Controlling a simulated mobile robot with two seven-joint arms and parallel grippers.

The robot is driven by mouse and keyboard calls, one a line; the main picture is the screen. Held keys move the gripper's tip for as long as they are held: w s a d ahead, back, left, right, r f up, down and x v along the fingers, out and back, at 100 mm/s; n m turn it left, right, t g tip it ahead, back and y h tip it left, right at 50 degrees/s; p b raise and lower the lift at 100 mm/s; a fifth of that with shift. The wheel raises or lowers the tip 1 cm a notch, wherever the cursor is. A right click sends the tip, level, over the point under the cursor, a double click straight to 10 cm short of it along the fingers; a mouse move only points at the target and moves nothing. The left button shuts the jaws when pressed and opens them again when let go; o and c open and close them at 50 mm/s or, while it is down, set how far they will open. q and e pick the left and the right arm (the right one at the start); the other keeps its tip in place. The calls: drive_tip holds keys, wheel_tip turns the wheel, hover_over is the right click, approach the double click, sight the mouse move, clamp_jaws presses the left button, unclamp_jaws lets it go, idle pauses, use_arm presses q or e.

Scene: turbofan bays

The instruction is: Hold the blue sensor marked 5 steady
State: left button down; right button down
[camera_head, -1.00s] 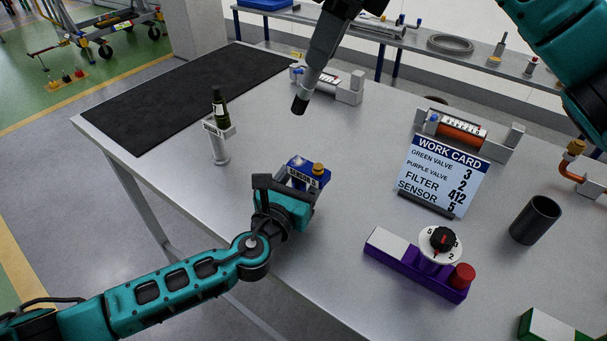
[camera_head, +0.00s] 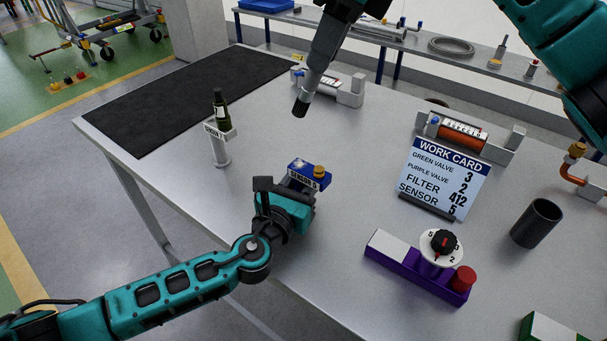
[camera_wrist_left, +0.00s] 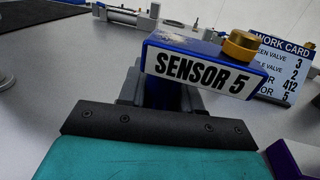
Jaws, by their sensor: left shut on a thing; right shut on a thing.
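The blue sensor marked 5 (camera_head: 310,172) is a small blue block with a brass knob on top, above the table near its front edge. Its label reads SENSOR 5 in the left wrist view (camera_wrist_left: 203,76). My left gripper (camera_head: 287,192) is shut on it from the near side; the fingers are partly hidden behind the sensor. My right gripper (camera_head: 346,8), at the top of the head view, is shut on a grey rod-like tool (camera_head: 326,46). The tool's black tip points down over the table, behind and apart from the sensor.
The work card (camera_head: 445,176), a purple valve (camera_head: 420,265) with dial and red knob, and a dark cup (camera_head: 536,222) are at right. A black mat (camera_head: 190,95) covers the far left.

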sight(306, 101)
drive_tip(key=shift+f, duration=0.1)
drive_tip(key=shift+w+a+f+g, duration=0.15)
drive_tip(key=shift+w+f, duration=0.05)
drive_tip(key=shift+f, duration=0.3)
drive_tip(key=shift+w+a+f+g, duration=0.15)
drive_tip(key=shift+w+f+g, duration=0.05)
drive_tip(key=shift+f, duration=0.25)
drive_tip(key=shift+w+a+f+g, duration=0.15)
drive_tip(key=shift+w+f, duration=0.05)
drive_tip(key=shift+f, duration=0.3)
drive_tip(key=x, duration=0.5)
drive_tip(key=shift+s+f, duration=0.1)
drive_tip(key=shift+s, duration=0.2)
drive_tip(key=shift+w+d, duration=0.15)
drive_tip(key=shift+d, duration=0.7)
drive_tip(key=shift+f, duration=0.3)
